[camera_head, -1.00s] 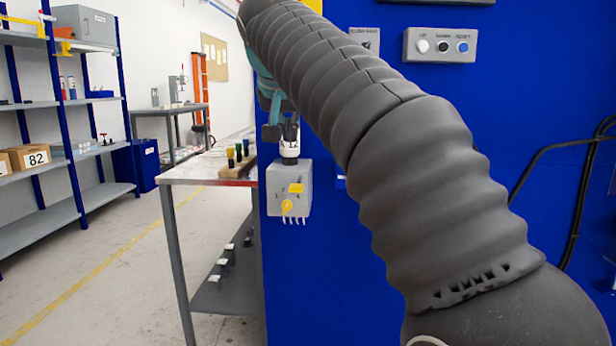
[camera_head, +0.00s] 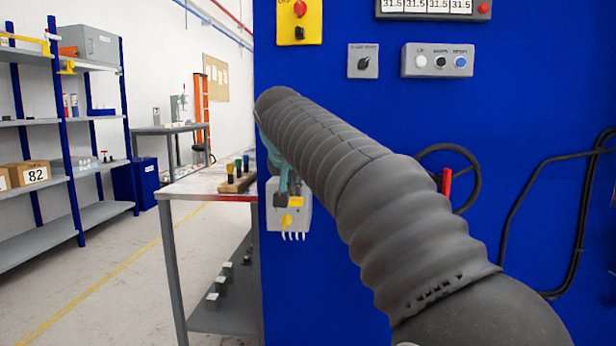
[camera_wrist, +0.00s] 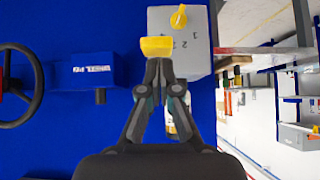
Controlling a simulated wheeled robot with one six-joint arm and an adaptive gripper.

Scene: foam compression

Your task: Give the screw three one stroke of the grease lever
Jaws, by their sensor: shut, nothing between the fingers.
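The grease unit is a grey box (camera_head: 300,222) on the blue wall panel, partly hidden by my arm in the head view; it also shows in the wrist view (camera_wrist: 202,55). Its yellow selector knob (camera_wrist: 179,17) sits on the numbered face, where I read a 1 and a 2; the number chosen is unclear. The yellow lever (camera_wrist: 157,45) sticks out from the box towards me. My gripper (camera_wrist: 157,64) is shut and empty, its fingertips right at the lever; I cannot tell if they touch. A pale bottle (camera_wrist: 180,122) is partly hidden behind my gripper.
A dark handwheel (camera_wrist: 30,85) and a blue labelled box (camera_wrist: 85,70) are on the panel in the wrist view. A metal table (camera_head: 205,185) with coloured-topped items stands left of the panel. Button boxes (camera_head: 437,60) and black cables (camera_head: 510,220) are on the panel.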

